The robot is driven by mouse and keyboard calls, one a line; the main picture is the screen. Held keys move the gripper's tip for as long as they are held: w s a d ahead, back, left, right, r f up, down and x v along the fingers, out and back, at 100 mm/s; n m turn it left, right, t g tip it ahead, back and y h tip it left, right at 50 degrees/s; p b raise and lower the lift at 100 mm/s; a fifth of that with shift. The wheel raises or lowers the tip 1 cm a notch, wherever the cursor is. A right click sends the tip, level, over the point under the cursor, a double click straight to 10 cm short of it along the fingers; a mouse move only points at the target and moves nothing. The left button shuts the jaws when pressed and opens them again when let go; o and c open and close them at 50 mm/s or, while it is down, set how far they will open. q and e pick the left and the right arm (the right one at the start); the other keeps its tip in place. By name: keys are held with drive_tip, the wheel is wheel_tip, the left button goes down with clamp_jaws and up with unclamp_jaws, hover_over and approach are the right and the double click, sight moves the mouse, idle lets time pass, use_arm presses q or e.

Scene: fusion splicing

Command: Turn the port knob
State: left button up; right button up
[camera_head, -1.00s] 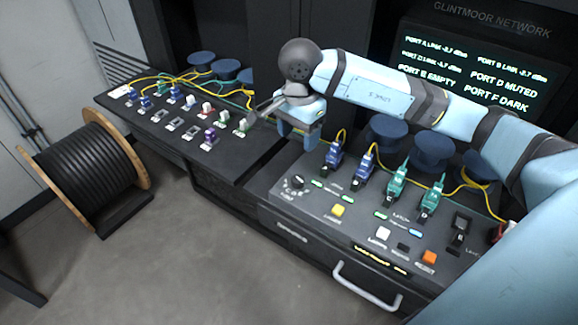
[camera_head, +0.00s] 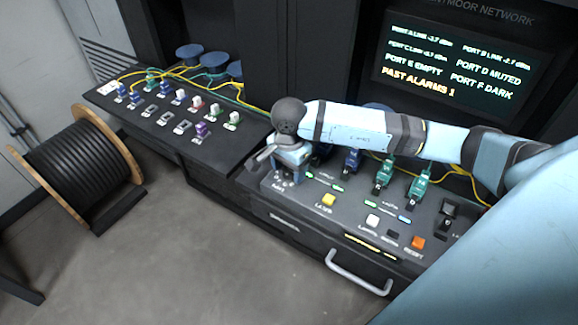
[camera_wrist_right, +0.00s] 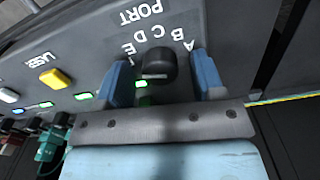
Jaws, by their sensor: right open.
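The port knob (camera_wrist_right: 158,66) is a dark round knob with a pale mark across its face, and letters and the word PORT beside it in the right wrist view. My right gripper (camera_wrist_right: 161,78) is open, with one blue finger on each side of the knob. I cannot tell whether either finger touches it. In the head view the right gripper (camera_head: 287,172) is low over the left end of the console and hides the knob. My left gripper is not in view.
The console (camera_head: 290,208) has a yellow LASER button (camera_head: 328,199), a white button (camera_head: 373,221), an orange RESET button (camera_head: 418,242) and plugged connectors behind. A side panel (camera_head: 215,150) holds several coloured connectors. A screen (camera_head: 450,62) lists port states. A cable reel (camera_head: 85,165) stands left.

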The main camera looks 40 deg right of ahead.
drive_tip(key=c, duration=0.9)
